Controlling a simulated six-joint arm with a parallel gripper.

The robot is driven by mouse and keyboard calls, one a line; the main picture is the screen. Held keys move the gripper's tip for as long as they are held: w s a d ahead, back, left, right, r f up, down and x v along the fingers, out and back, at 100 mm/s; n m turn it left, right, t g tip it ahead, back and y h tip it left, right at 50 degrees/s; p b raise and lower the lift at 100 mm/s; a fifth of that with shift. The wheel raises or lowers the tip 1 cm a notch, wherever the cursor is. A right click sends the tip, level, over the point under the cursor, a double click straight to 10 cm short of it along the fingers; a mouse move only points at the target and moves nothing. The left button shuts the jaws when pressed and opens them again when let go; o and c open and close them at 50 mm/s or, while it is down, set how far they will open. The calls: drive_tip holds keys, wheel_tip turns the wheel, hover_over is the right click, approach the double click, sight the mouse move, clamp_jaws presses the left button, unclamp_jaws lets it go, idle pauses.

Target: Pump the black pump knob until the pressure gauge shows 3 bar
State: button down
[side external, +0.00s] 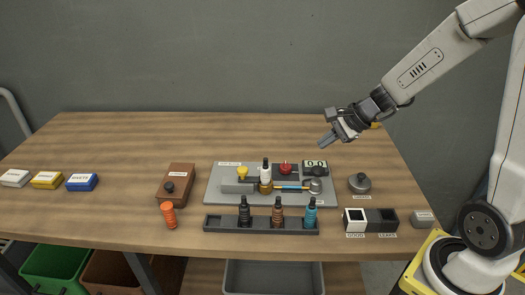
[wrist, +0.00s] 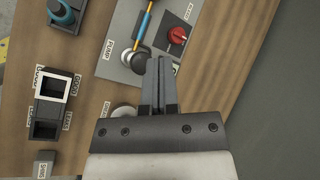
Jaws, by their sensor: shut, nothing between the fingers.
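The grey plate (side external: 218,196) lies mid-table and carries the pump, a round silver body (side external: 316,186) at its right end. A black pump knob (side external: 317,171) appears to sit above this body. In the wrist view the black knob (wrist: 139,64) is beside the "PUMP" label, partly hidden by my fingers. The pressure gauge (side external: 314,162) behind the pump has a pale display that seems to read 0.0. My gripper (side external: 325,143) is shut and empty, above and behind the pump, apart from everything. Its fingers (wrist: 160,64) point toward the plate in the wrist view.
A bottle rack (side external: 225,223) stands in front. A grey round part (side external: 359,183) and two bins (side external: 382,220) are to the right. A brown box (side external: 177,180) is left.

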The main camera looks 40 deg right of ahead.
sight(321, 169)
drive_tip(key=d+m, duration=0.1)
drive_tip(key=w+d+r+m+t, duration=0.1)
drive_tip(key=shift+w+d+r+m, duration=0.1)
drive_tip(key=shift+w+r+m, duration=0.1)
drive_tip(key=shift+w+m, duration=0.1)
drive_tip(key=shift+f, duration=0.2)
drive_tip(key=shift+f, duration=4.2)
drive_tip(key=shift+f, duration=0.15)
drive_tip(key=shift+f, duration=0.3)
